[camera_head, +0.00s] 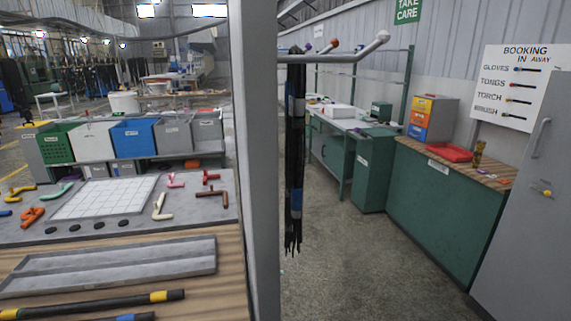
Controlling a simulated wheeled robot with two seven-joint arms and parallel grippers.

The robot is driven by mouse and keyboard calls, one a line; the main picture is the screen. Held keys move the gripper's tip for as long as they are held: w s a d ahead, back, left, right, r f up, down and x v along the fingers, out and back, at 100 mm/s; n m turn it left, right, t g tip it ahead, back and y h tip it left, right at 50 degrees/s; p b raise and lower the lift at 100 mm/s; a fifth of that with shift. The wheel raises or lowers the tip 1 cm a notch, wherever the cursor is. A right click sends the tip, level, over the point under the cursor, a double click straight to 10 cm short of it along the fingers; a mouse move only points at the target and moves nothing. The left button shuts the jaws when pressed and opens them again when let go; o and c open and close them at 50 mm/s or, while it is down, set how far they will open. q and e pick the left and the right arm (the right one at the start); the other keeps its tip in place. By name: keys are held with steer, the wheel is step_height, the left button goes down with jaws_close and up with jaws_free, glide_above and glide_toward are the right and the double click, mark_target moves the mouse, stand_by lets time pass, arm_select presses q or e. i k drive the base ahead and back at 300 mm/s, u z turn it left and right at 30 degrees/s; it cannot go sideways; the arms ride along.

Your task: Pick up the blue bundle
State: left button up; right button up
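A dark bundle of hoses with blue bands (295,200) hangs upright from a light-grey peg arm (340,58) just right of the grey post (255,160). Blue shows near its upper part and again lower down; its bottom ends are loose and ragged. It hangs clear of the floor. Part of its left side lies close to the post, and I cannot tell whether they touch. Neither of my grippers shows in this view.
The wooden-topped bench at left holds a grey tray (110,270), a black hose with yellow bands (95,303), a white grid board (105,197) and coloured pipe pieces. A green cabinet (440,215) and grey locker (530,220) stand at right. Concrete floor (350,260) between is clear.

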mark_target(295, 83)
steer(key=k, duration=1)
steer(key=z, duration=0.55)
steer(key=i, duration=1.75)
steer(key=u, duration=1.9)
